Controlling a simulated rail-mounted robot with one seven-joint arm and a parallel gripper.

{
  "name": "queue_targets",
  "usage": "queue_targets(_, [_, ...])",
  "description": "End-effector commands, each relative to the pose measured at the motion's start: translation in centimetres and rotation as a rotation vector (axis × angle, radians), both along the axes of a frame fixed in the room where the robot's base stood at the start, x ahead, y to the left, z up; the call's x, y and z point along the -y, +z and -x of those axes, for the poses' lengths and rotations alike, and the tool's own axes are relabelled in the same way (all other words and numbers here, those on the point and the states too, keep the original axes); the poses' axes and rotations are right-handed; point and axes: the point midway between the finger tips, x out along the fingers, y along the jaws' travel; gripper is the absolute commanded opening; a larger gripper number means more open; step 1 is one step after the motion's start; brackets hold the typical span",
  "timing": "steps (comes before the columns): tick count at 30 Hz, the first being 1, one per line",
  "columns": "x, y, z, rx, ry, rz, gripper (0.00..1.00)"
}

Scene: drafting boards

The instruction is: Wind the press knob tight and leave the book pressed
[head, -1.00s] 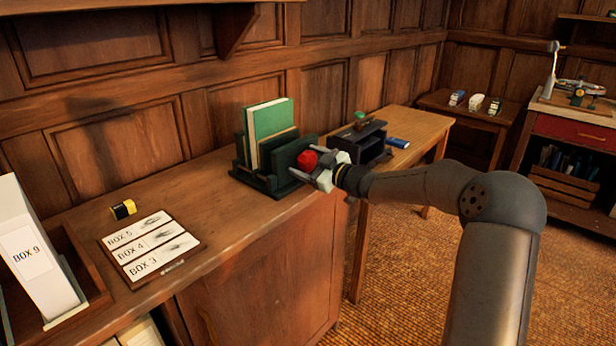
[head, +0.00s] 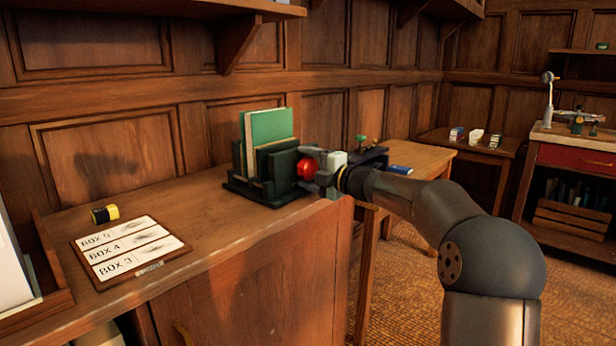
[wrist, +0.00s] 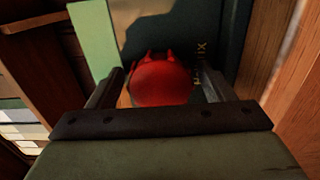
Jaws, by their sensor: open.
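The dark green book press (head: 262,189) stands on the wooden cabinet top near its right end. A green book (head: 269,127) stands upright in it, beside a paler edge of pages or board. The red press knob (head: 306,168) is on the press's right side. My gripper (head: 312,167) is at the knob, open, with one finger on either side of it. In the wrist view the red knob (wrist: 160,84) sits between the two fingers. I cannot tell whether the fingers touch it. The book's pressed faces are hidden inside the press.
A card board (head: 130,248) with box labels and a yellow-black roll (head: 105,214) lie to the left on the cabinet. A second table (head: 425,157) stands behind my arm.

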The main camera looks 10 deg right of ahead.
Motion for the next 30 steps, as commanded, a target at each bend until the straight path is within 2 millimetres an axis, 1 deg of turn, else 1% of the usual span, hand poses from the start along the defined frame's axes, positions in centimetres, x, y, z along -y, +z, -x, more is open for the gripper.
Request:
queue_targets(1, [0.01,0.03,-0.01,-0.001,0.0,-0.002,0.75])
queue_targets(2, [0.01,0.02,-0.01,-0.001,0.0,-0.002,0.66])
queue_targets(3, [0.01,0.01,-0.01,-0.002,0.0,-0.002,0.55])
queue_targets(6, [0.02,-0.01,-0.01,-0.003,0.0,-0.003,0.3])
queue_targets(11, [0.01,0.23,-0.02,-0.014,0.0,-0.017,0.3])
queue_targets(14, [-0.02,0.77,-0.03,-0.07,0.001,-0.077,0.3])
queue_targets(30, [0.02,0.92,-0.02,-0.478,-0.001,-0.547,0.3])
